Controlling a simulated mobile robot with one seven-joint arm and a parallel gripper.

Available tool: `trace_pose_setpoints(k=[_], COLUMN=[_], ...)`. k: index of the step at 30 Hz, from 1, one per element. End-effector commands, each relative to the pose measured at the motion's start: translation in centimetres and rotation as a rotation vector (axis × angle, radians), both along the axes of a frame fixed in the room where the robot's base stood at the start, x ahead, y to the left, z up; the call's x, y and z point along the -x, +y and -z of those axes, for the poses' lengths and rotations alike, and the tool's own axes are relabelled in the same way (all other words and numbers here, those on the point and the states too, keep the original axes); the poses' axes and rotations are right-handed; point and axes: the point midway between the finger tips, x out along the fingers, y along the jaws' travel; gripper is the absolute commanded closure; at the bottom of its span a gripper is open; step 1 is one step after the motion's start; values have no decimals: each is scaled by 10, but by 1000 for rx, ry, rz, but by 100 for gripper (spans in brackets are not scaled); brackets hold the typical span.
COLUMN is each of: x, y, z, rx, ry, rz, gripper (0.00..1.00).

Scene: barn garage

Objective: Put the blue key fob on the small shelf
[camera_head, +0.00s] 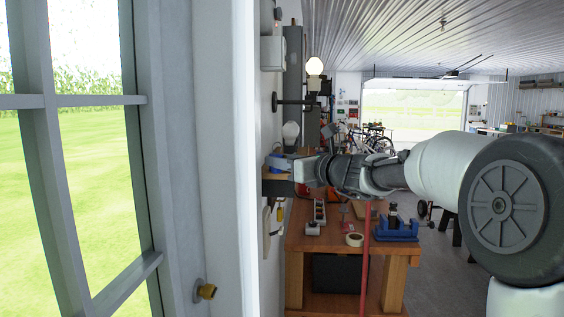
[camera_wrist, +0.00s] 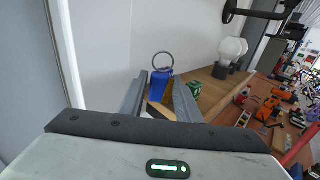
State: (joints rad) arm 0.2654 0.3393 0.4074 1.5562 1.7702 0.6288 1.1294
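The blue key fob (camera_wrist: 161,86) with its metal ring (camera_wrist: 163,61) is between my gripper's fingertips in the wrist view, ring uppermost. My gripper (camera_wrist: 160,88) looks shut on it, with a finger close on each side. In the head view my gripper (camera_head: 298,169) reaches left to the wall, and a blue patch (camera_head: 277,161), likely the fob, shows at its tip. The small wooden shelf (camera_wrist: 208,89) runs along the wall just beyond and right of the fob; its end shows in the head view (camera_head: 276,187). I cannot tell whether the fob touches the shelf.
On the shelf are a small green object (camera_wrist: 194,88) and white bulbs on dark bases (camera_wrist: 230,48). A window (camera_head: 80,150) and a white wall stand at left.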

Motion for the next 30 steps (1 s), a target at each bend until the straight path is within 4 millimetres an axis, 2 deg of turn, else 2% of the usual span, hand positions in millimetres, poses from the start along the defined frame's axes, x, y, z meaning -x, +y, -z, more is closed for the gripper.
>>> trace_pose_setpoints(k=[5, 8, 21, 30], x=[2, 9, 73, 88], y=[-2, -10, -69, -82], z=[-1, -1, -5, -6], rx=[0, 1, 2, -1], ry=[-1, -2, -2, -1], rz=[0, 3, 3, 0], gripper=[70, 70, 70, 70])
